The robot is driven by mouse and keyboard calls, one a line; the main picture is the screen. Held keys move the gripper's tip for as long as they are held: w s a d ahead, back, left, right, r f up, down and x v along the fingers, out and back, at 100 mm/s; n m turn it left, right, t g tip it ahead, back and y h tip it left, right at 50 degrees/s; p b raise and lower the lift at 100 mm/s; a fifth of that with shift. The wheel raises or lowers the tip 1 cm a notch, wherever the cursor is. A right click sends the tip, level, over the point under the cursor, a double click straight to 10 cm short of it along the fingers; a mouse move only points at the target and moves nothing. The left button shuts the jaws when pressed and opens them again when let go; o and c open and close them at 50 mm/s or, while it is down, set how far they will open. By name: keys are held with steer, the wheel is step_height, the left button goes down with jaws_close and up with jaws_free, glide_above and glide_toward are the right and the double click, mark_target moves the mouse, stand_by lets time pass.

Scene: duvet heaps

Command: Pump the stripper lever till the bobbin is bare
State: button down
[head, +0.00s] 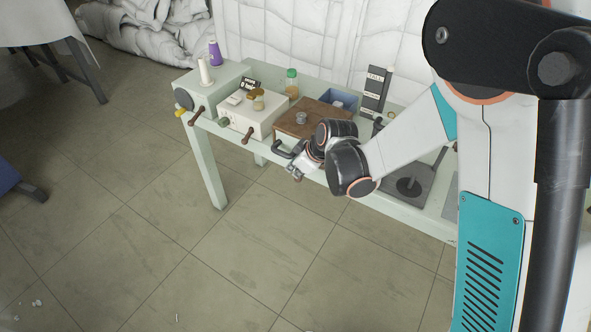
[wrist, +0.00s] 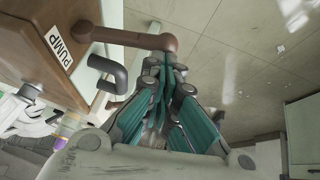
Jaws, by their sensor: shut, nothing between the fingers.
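A wooden box (wrist: 40,60) with a PUMP label shows in the wrist view, and a brown wooden box (head: 318,110) sits on the bench in the head view. A brown rod lever (wrist: 125,38) with a rounded end sticks out beside the label. A dark grey bent handle (wrist: 108,72) sits just below it. My gripper (wrist: 168,68) is shut and empty, its fingertips close to the lever's rounded end; whether they touch is unclear. In the head view my gripper (head: 296,175) is at the bench's front edge. I cannot tell which spool is the bobbin.
A pale green bench (head: 205,160) carries a cream box (head: 250,113), a white spool (head: 205,72), a purple spool (head: 214,54), a jar (head: 291,84), a blue bin (head: 338,100) and a dark TALLY stand (head: 376,90). Brown knobs stick out in front. Tiled floor is open before the bench.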

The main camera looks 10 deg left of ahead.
steer(key=shift+r, duration=0.15)
steer(key=shift+r+p, duration=0.45)
steer(key=shift+r, duration=0.2)
steer(key=shift+a+r, duration=0.1)
steer(key=shift+r, duration=0.15)
steer(key=w+a+r+p+v, duration=0.1)
steer(key=p+v, duration=0.5)
steer(key=v, duration=0.6)
steer(key=shift+w+r, duration=0.3)
steer(key=shift+w, duration=0.05)
steer(key=shift+a, duration=0.15)
